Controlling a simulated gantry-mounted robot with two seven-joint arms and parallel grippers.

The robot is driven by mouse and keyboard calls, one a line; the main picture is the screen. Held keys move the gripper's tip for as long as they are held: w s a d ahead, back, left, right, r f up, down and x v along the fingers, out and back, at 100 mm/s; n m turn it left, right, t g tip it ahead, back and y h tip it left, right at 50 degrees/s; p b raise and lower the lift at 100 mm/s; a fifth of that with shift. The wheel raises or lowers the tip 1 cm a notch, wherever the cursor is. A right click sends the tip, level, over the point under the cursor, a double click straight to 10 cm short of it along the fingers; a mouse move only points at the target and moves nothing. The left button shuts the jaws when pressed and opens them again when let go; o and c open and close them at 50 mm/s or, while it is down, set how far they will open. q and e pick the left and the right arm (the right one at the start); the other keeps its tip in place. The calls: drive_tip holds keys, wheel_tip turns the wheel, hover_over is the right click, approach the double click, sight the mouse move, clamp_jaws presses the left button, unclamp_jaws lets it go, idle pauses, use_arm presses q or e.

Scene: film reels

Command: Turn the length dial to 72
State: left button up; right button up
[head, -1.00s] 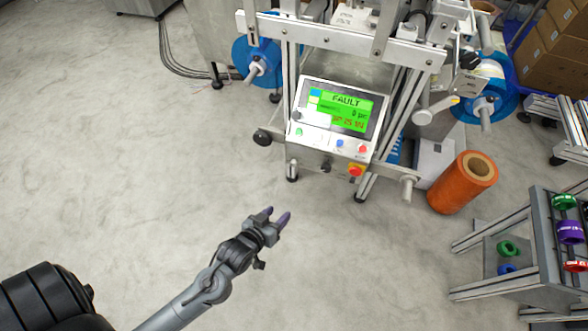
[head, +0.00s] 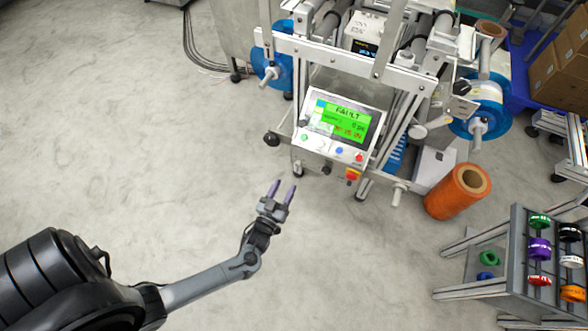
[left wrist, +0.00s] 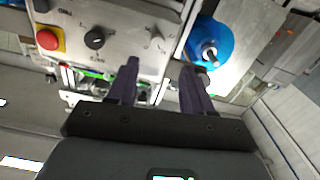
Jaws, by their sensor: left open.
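The machine's control box (head: 335,125) has a green screen that reads FAULT. A small dark knob (head: 326,169) and a red-and-yellow stop button (head: 353,174) sit below it. In the left wrist view, a metal panel shows a black knob (left wrist: 95,38), the red stop button (left wrist: 49,39) and a small pale control (left wrist: 156,39). The lettering is too small to read, so I cannot tell which is the length dial. My left gripper (head: 282,186) is open and empty, short of the panel and apart from it. Its purple fingers also show in the left wrist view (left wrist: 160,68).
An orange roll (head: 456,192) stands on the floor right of the machine. A rack (head: 515,250) with several coloured rings is at the lower right. Blue reels (head: 283,70) flank the machine. The floor (head: 130,130) left of the machine is clear.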

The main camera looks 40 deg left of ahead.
sight(297, 165)
use_arm(q)
drive_tip(key=b+x, duration=0.3)
drive_tip(key=x, duration=0.4)
drive_tip(key=shift+w, duration=0.75)
drive_tip(key=shift+c, duration=0.5)
clamp_jaws()
